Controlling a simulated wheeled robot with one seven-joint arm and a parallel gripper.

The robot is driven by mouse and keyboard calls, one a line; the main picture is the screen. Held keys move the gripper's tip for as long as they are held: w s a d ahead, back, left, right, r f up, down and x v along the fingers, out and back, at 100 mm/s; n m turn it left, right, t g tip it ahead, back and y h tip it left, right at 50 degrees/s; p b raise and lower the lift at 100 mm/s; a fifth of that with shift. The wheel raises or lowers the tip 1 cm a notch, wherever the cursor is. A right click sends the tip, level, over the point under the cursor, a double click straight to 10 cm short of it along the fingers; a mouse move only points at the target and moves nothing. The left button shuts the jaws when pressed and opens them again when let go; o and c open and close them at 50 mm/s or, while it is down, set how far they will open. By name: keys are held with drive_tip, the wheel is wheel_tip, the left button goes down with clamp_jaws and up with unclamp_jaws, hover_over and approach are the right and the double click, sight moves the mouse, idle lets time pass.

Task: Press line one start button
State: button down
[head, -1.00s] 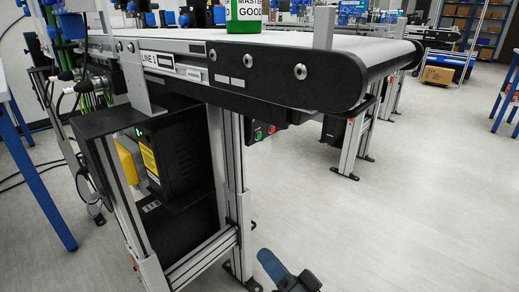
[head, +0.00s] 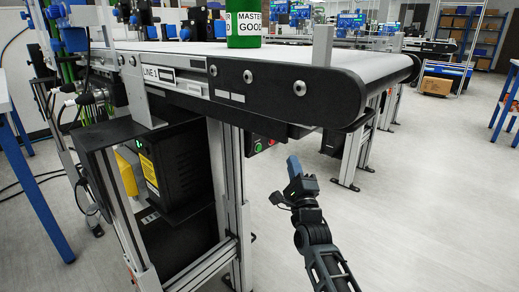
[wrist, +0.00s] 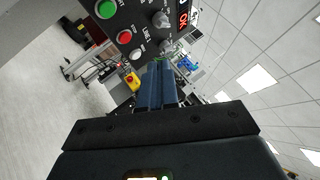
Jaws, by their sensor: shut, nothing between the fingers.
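The line one control box (head: 263,143) hangs under the conveyor marked LINE 1. Its green start button (head: 258,147) sits beside a red button (head: 271,142). In the wrist view the dark panel (wrist: 150,22) fills the top, tilted, with LINE 1 on it. The green button (wrist: 106,8) is at the top edge, partly cut off, followed by the red button (wrist: 124,37) and a white button (wrist: 136,54). My gripper (head: 292,160) is shut and empty, apart from the box, to its right and slightly lower in the head view. Its blue fingers (wrist: 159,85) point toward the panel.
The conveyor (head: 300,85) overhangs the box, with a green MASTER GOOD can (head: 243,28) on its belt. A metal support leg (head: 227,170) stands left of the box. Dark knobs (wrist: 162,19) sit on the panel. Open floor (head: 420,210) lies to the right.

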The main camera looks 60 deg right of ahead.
sight(259, 148)
drive_tip(key=w+d+p, duration=0.2)
drive_tip(key=w+p, duration=0.1)
drive_tip(key=w, duration=0.5)
drive_tip(key=shift+w, duration=0.3)
drive_tip(key=shift+w, duration=0.15)
idle(1.9)
drive_tip(key=shift+w, duration=0.3)
